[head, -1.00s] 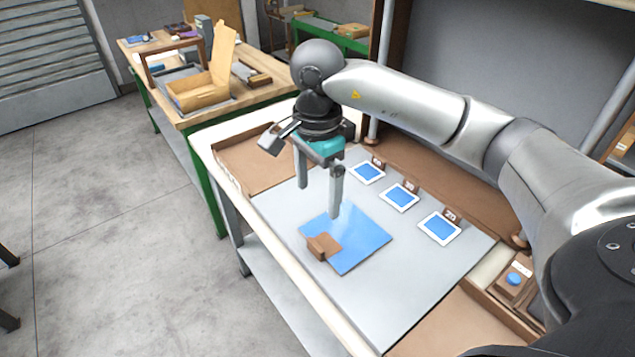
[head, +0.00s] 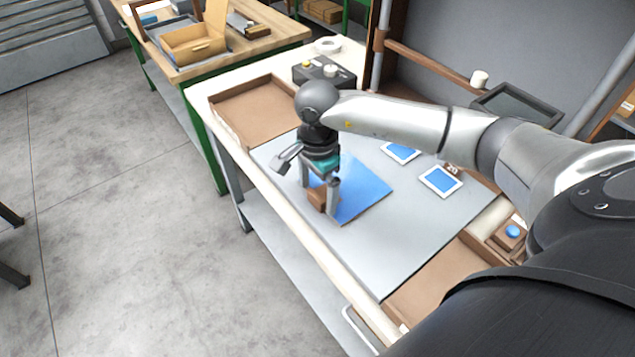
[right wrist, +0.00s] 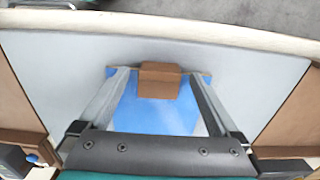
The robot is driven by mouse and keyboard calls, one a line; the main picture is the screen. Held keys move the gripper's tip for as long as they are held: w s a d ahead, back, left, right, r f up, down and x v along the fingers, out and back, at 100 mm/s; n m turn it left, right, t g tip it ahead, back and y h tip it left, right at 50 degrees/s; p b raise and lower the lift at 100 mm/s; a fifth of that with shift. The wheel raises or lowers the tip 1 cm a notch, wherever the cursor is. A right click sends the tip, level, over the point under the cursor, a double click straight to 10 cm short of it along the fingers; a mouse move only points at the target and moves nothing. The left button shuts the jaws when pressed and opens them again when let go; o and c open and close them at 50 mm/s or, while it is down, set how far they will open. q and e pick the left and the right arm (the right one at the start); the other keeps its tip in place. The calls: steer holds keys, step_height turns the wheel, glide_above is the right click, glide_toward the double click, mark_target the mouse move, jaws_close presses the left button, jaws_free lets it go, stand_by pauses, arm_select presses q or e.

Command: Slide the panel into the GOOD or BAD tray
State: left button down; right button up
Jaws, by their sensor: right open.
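The blue square panel (head: 360,192) lies flat on the grey work mat (head: 400,255). A brown block (head: 315,200) stands on the panel near its front-left edge; the block also shows in the right wrist view (right wrist: 158,82). My right gripper (head: 320,198) is open and lowered over the panel, one finger on each side of the block. In the right wrist view gaps show between the fingers and the block. One brown tray (head: 250,112) is at the far left end of the table, another (head: 435,292) at the near right end. No GOOD or BAD label is legible. My left gripper is out of view.
White-framed blue sample cards (head: 440,181) lie along the mat's back side, partly behind my arm. A blue button (head: 512,231) sits in a box at the right. A dark box with knobs (head: 322,72) stands behind the far tray. The mat's near part is clear.

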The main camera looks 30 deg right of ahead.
steer(key=shift+c, duration=0.4)
steer(key=c, duration=1.4)
